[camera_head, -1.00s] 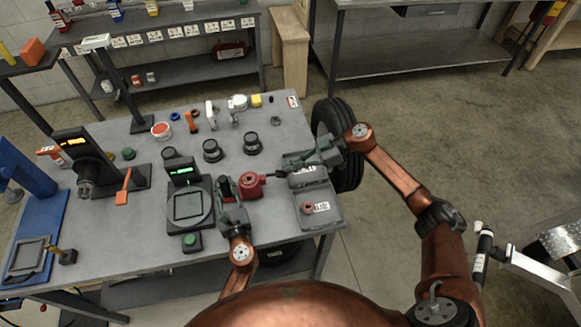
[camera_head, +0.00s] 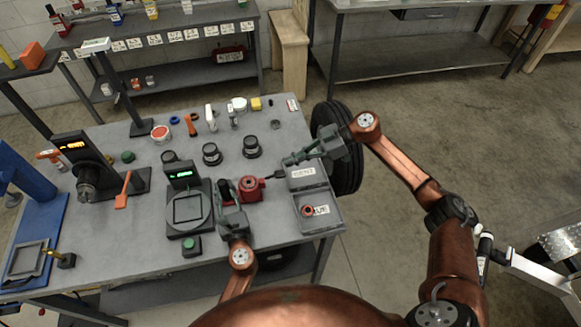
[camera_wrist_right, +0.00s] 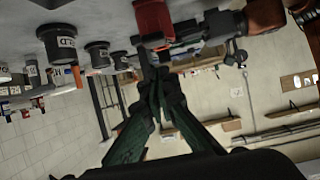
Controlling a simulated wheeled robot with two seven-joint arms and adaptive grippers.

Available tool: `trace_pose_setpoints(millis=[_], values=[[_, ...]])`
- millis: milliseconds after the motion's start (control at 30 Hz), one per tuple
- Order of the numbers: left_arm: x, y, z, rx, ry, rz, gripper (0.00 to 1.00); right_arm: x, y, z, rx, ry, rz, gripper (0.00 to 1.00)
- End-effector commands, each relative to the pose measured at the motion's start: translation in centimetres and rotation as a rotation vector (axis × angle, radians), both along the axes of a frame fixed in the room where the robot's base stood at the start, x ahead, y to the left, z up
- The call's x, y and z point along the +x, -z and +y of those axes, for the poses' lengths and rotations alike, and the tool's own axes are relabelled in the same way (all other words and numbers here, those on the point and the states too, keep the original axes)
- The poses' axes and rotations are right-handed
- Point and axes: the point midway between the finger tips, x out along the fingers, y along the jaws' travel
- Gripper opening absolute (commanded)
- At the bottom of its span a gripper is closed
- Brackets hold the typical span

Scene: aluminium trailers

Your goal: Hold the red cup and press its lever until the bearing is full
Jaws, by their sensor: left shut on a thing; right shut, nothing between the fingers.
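The red cup (camera_head: 251,188) stands near the right end of the grey workbench (camera_head: 150,215); a thin dark lever (camera_head: 273,176) sticks out to its right. My left gripper (camera_head: 233,195) is shut on the cup from its left side. My right gripper (camera_head: 290,159) is shut and empty, above and to the right of the lever tip, apart from it. In the right wrist view the closed fingers (camera_wrist_right: 155,88) show below the red cup (camera_wrist_right: 154,22). I cannot make out a bearing in the cup.
A scale with a green display (camera_head: 180,174) stands left. Black pots (camera_head: 212,154) stand behind. A tyre (camera_head: 345,170) is beside the bench.

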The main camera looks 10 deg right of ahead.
Motion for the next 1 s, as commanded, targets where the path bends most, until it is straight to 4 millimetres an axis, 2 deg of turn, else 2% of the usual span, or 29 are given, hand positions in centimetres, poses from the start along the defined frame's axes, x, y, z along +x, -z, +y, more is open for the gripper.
trace_pose_setpoints(millis=[33,100,400,600,1000], values=[[0.0,0.0,0.0,0.002,0.001,0.000,0.00,0.0,-0.6,-1.4,-0.006,0.004,0.000,0.00],[0.0,0.0,0.0,0.002,0.001,0.000,0.00,0.0,-1.6,-2.7,-0.005,0.005,0.000,0.00],[0.0,0.0,0.0,0.002,0.001,0.000,0.00,-0.2,-4.8,-6.8,-0.002,0.002,0.000,0.00],[0.0,0.0,0.0,0.002,0.001,0.000,0.00,-0.3,-5.6,-7.7,0.000,0.002,0.000,0.00],[0.0,0.0,0.0,0.002,0.001,0.000,0.00,-0.3,-5.6,-7.8,0.000,0.001,0.000,0.00]])
